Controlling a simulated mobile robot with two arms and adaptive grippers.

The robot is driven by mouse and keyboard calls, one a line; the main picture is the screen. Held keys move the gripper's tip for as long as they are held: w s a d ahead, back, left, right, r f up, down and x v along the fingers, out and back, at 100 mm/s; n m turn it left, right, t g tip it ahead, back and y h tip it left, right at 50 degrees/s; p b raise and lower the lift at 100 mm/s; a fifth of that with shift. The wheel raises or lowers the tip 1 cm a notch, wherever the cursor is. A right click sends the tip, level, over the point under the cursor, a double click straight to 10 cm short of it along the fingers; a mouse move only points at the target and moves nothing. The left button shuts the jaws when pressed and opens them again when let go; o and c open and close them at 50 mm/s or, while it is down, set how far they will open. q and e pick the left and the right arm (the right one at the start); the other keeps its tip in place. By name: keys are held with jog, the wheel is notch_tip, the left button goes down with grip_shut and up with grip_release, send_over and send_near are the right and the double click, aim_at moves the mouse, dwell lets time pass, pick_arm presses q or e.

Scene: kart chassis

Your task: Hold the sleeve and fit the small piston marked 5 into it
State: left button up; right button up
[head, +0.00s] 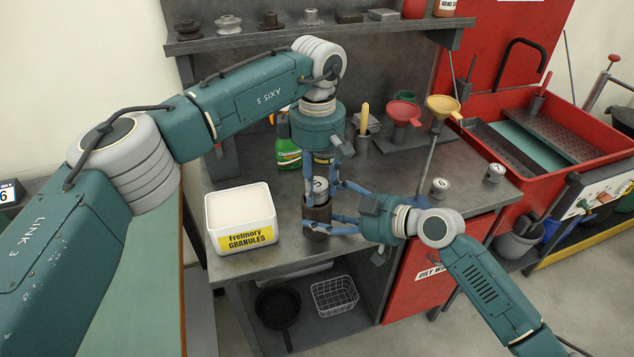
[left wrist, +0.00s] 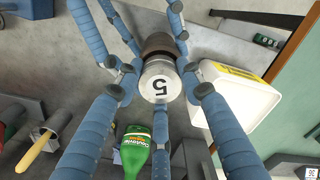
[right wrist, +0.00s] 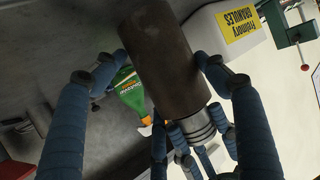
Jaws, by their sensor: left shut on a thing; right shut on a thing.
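The small piston (head: 320,185) is a silver cylinder with a pale top. The top reads 5 in the left wrist view (left wrist: 160,84). My left gripper (head: 321,183) is shut on it from above. The sleeve (head: 317,213) is a dark brown tube standing upright over the bench, directly below the piston. My right gripper (head: 320,222) is shut around the sleeve from the right. In the right wrist view the piston's ringed side (right wrist: 199,124) shows at the sleeve's (right wrist: 168,58) mouth, roughly in line with it. Whether its lower edge is inside is hidden.
A white granules box (head: 240,219) stands left of the sleeve and a green bottle (head: 288,153) behind it. Two other pistons (head: 440,187) (head: 495,172) stand at the right of the bench (head: 400,230). Red and yellow funnels (head: 403,112) stand at the back.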

pick_arm(q)
jog(key=shift+f, duration=0.45)
pick_arm(e)
jog(key=shift+f, duration=0.15)
pick_arm(q)
jog(key=o, duration=1.3)
pick_arm(e)
jog(key=shift+s, duration=0.1)
pick_arm(q)
notch_tip(320, 180, up, 12)
jog(key=shift+f, duration=0.1)
pick_arm(e)
jog(key=shift+f, duration=0.1)
jog(key=o, duration=2)
jog(key=shift+o, duration=0.2)
